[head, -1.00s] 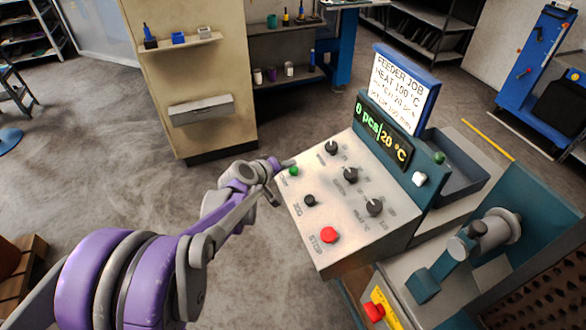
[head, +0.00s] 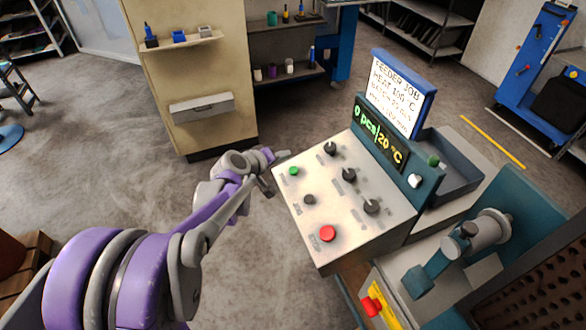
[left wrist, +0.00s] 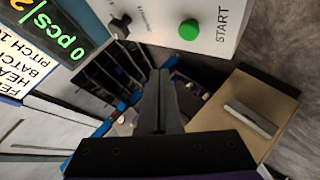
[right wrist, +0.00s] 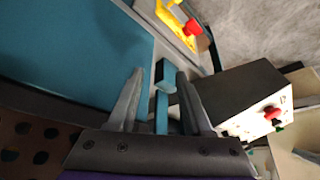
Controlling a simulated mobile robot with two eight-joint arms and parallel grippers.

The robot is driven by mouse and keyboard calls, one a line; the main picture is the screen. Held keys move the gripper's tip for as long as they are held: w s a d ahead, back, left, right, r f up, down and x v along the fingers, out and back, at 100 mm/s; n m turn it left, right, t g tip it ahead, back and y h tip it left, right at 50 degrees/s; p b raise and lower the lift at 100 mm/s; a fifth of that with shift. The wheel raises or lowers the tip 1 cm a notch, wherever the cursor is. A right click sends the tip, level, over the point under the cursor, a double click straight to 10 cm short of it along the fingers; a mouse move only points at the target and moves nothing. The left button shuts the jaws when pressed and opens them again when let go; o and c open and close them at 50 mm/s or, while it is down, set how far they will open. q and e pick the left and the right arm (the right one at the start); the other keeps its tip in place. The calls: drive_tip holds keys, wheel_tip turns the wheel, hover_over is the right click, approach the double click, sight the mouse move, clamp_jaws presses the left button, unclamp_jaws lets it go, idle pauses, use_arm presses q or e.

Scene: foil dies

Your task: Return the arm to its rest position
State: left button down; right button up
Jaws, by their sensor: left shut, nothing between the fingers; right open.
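My left gripper (head: 268,156) is beside the upper left edge of the control panel (head: 318,252), near the green START button (head: 293,171) but apart from it. In the left wrist view its fingers (left wrist: 158,95) are closed together with nothing between them, and the green button (left wrist: 189,29) is above them. My right gripper is outside the head view. In the right wrist view its fingers (right wrist: 160,76) are apart and empty, above teal machine parts (right wrist: 162,108). The red knob and yellow part (right wrist: 180,26) are beyond them.
The panel carries black knobs (head: 348,175) and a red STOP button (head: 327,233). Its display (head: 381,133) reads 0 pcs and 20 °C, below a job sign (head: 398,92). A beige cabinet (head: 195,70) stands behind.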

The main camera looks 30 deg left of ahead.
idle(0.5)
use_arm(q)
drive_tip(key=s+d+m+g, duration=0.3)
drive_tip(key=s+d+m, duration=0.2)
drive_tip(key=s+d, duration=0.65)
drive_tip(key=s+d+f+m+g, duration=0.1)
drive_tip(key=s+f+m, duration=0.1)
drive_tip(key=s, duration=0.6)
drive_tip(key=s+d+f+m+g+y, duration=0.1)
drive_tip(key=s+d+f+m+g, duration=0.1)
drive_tip(key=s, duration=0.5)
drive_tip(key=shift+s+d+f+m+g+p, duration=0.2)
drive_tip(key=shift+s+d+m+g+p, duration=0.15)
drive_tip(key=shift+m, duration=0.35)
